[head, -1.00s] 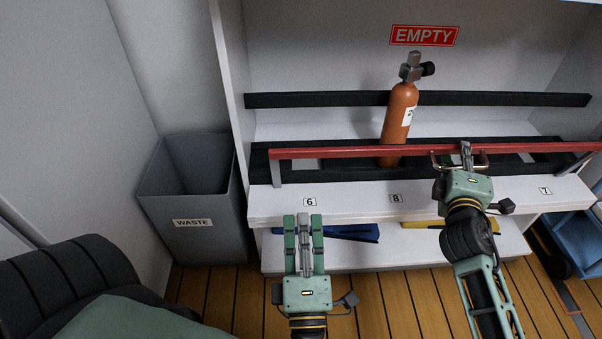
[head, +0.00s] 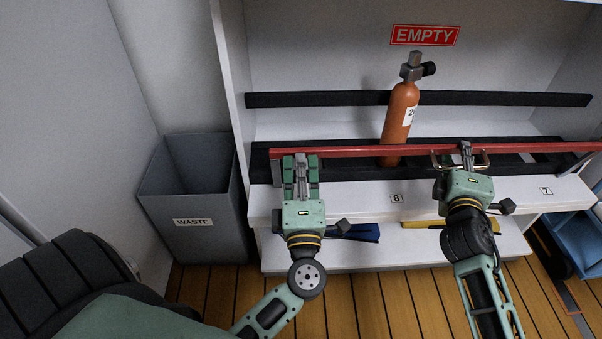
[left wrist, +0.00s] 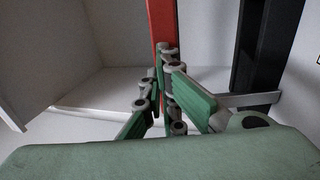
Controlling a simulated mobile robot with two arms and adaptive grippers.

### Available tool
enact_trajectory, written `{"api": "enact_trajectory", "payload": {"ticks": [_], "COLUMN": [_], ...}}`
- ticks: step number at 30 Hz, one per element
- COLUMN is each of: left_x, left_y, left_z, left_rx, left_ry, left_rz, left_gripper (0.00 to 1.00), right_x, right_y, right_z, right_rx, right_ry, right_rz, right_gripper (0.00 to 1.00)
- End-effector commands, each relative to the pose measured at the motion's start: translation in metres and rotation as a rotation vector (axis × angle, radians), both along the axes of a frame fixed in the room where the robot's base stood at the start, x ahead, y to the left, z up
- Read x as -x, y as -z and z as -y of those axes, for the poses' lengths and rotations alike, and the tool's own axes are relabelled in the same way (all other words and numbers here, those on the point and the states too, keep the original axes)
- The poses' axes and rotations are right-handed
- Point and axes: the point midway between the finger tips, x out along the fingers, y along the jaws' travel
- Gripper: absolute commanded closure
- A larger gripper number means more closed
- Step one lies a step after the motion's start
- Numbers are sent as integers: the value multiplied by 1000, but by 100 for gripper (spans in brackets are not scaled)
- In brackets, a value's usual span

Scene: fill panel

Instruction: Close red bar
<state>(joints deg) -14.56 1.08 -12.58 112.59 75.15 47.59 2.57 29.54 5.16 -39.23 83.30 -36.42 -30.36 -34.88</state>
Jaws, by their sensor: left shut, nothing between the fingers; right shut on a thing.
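The red bar (head: 350,152) runs across the front of the white shelf in the head view, with an orange cylinder (head: 397,122) standing behind it. My left gripper (head: 300,160) is shut and empty at the bar's left end; in the left wrist view its fingers (left wrist: 165,60) overlap the lower end of the red bar (left wrist: 161,20). I cannot tell whether they touch it. My right gripper (head: 466,150) is shut at the metal handle (head: 484,162) on the bar, right of the cylinder. Its fingers partly hide the handle.
A grey waste bin (head: 192,200) stands left of the shelf (head: 350,197). Black rails (head: 330,99) cross the shelf behind the cylinder. An EMPTY sign (head: 424,36) is on the back wall. A blue object (head: 362,233) and a yellow one (head: 425,224) lie below the shelf edge.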

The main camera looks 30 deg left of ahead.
Motion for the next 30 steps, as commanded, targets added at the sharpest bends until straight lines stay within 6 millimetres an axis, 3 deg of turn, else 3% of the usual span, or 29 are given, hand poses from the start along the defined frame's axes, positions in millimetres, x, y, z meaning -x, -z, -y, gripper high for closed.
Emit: {"api": "enact_trajectory", "payload": {"ticks": [1, 20, 21, 27, 30], "left_x": [0, -14, -14, -14, -14], "left_y": [0, -7, -7, -7, -7], "left_z": [0, -11, -11, -10, -10], "left_rx": [0, -3, -3, -3, -3], "left_ry": [0, -1, -1, -1, 0], "left_rz": [0, 3, 3, 3, 2], "left_gripper": [100, 100, 100, 100, 100], "right_x": [2, 1, 1, 1, 0], "right_y": [11, 10, 9, 6, 5], "right_z": [1, 2, 2, 2, 1], "right_rx": [13, 13, 12, 8, 5], "right_ry": [4, 5, 5, 4, 2], "right_rz": [-16, -14, -14, -9, -7], "right_gripper": [100, 100, 90, 73, 72]}}
